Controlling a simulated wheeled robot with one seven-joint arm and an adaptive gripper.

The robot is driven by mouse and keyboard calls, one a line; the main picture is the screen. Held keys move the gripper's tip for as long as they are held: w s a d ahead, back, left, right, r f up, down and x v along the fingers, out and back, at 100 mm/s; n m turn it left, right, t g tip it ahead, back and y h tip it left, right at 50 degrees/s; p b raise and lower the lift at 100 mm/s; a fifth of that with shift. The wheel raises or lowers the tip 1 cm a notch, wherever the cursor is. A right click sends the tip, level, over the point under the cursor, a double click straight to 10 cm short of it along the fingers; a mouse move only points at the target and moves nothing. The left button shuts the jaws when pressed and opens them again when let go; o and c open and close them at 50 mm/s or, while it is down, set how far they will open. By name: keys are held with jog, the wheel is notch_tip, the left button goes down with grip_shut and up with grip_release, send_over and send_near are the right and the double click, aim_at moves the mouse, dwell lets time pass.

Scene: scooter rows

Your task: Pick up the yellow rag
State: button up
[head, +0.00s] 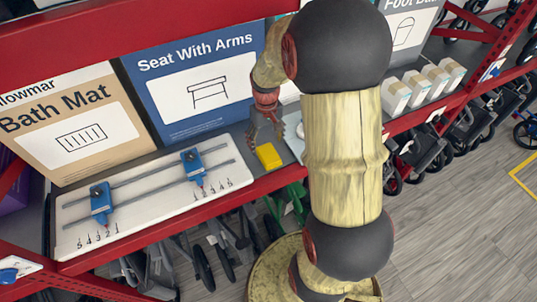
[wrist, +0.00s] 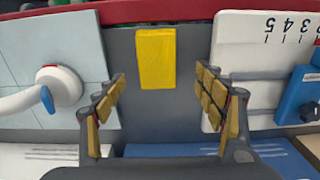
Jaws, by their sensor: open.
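The yellow rag (head: 268,156) is a small flat yellow block on the grey shelf, to the right of the white slider board in the head view. In the wrist view the rag (wrist: 155,58) lies at the upper middle, beyond and between the fingertips. My gripper (head: 267,133) hangs over the shelf just behind the rag, its fingers pointing down. In the wrist view my gripper (wrist: 160,86) is open, with nothing between its fingers. The rag is in full view there and apart from both fingers.
A white board with blue sliders (head: 150,195) stands left of the rag. A pale panel with a white handle (wrist: 62,88) is on its other side. The red shelf edge (head: 180,217) runs along the front. Box signs, including "Seat With Arms" (head: 195,80), stand behind.

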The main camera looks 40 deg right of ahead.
aim_at(269, 153)
jog(key=f, duration=0.4)
jog(key=shift+s+d+f, duration=0.1)
jog(key=shift+s+f, duration=0.1)
jog(key=shift+s, duration=0.2)
jog(key=shift+f, duration=0.55)
jog(key=shift+c, duration=1.4)
jog(key=c, duration=0.7)
jog(key=shift+c, duration=0.7)
jog(key=shift+r, duration=0.1)
